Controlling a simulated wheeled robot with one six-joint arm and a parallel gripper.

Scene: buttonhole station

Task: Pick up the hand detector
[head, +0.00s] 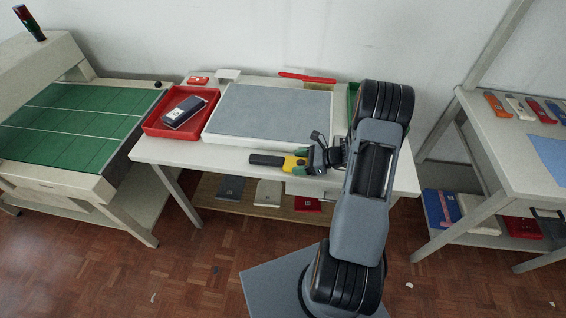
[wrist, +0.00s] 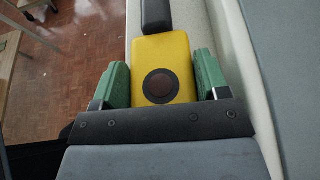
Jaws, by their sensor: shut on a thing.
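The hand detector has a yellow body (head: 292,164) and a black handle (head: 265,160). It is at the front edge of the white table, in front of the grey pad, with the handle pointing left. In the wrist view the yellow body (wrist: 165,66) with its round dark disc lies between the green fingers of my gripper (wrist: 162,82), and the black handle (wrist: 156,15) extends away from me. My gripper also shows in the head view (head: 298,165). It is shut on the yellow body. I cannot tell whether the detector touches the tabletop.
A red tray (head: 155,124) holding a dark device (head: 184,112) stands at the left of the white table (head: 165,150). A grey pad (head: 270,112) fills the middle. A green tray (head: 352,95) is partly hidden behind my arm. Side tables stand left and right.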

